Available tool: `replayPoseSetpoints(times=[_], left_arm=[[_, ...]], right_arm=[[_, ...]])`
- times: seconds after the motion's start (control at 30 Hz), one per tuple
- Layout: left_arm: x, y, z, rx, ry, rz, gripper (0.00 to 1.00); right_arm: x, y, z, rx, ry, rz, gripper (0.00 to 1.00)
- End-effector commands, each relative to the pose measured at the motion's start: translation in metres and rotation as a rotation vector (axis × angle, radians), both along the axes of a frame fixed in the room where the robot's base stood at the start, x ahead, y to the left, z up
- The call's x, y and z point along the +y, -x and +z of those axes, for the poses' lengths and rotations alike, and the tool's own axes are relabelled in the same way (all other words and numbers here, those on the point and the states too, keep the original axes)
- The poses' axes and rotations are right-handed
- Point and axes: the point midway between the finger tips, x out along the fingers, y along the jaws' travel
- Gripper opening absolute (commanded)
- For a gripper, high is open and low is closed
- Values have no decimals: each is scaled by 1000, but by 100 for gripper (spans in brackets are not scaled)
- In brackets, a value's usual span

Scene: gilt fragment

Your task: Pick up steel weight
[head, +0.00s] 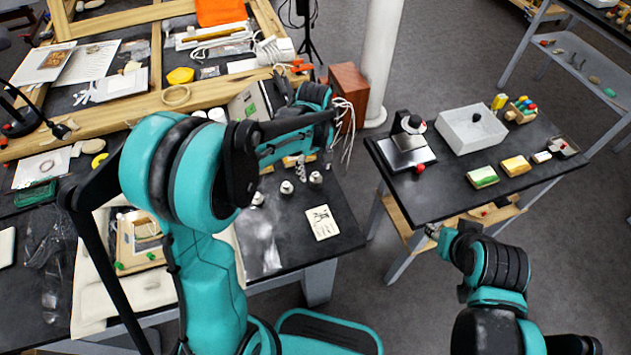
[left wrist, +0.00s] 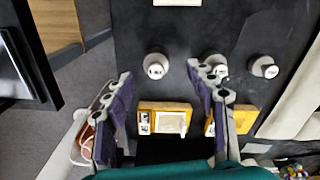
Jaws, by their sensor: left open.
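Three small steel weights stand upright on the dark table: one on the left (head: 257,199), one in the middle (head: 286,187) and one on the right (head: 316,179). In the left wrist view one weight (left wrist: 155,67) shows in the gap between my fingers, beyond the tips. A second weight (left wrist: 217,66) is partly hidden by the right finger, and a third (left wrist: 265,67) stands right of it. My left gripper (left wrist: 163,78) is open and empty above the table; the arm hides much of it in the head view. My right gripper (head: 433,231) is small and apart from the weights.
A paper card (head: 322,222) lies in front of the weights. Two yellow-framed pieces (left wrist: 165,118) (left wrist: 211,127) lie under my left fingers. A reddish wooden box (head: 348,92) stands behind the table. A second table (head: 440,195) at right holds a white bin (head: 470,132).

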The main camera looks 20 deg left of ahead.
Motion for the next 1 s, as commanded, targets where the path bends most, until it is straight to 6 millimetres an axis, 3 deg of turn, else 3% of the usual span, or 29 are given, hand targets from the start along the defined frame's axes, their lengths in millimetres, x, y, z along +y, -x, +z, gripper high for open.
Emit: replayPoseSetpoints(times=[0.23, 0.47, 0.5, 0.7, 1.0], left_arm=[[-2, -5, -40, -1, 1, -1, 56], [-2, -5, -43, -1, 1, -1, 56], [-2, -5, -43, -1, 0, -1, 54], [-2, -5, -42, -1, 0, -1, 3], [-2, -5, -41, -1, 0, -1, 3]], right_arm=[[0, 0, -19, 0, 0, 0, 40], [0, 0, -18, 0, 0, 0, 40], [0, 0, -18, 0, 0, 0, 40], [0, 0, -18, 0, 0, 0, 40], [0, 0, -17, 0, 0, 0, 40]])
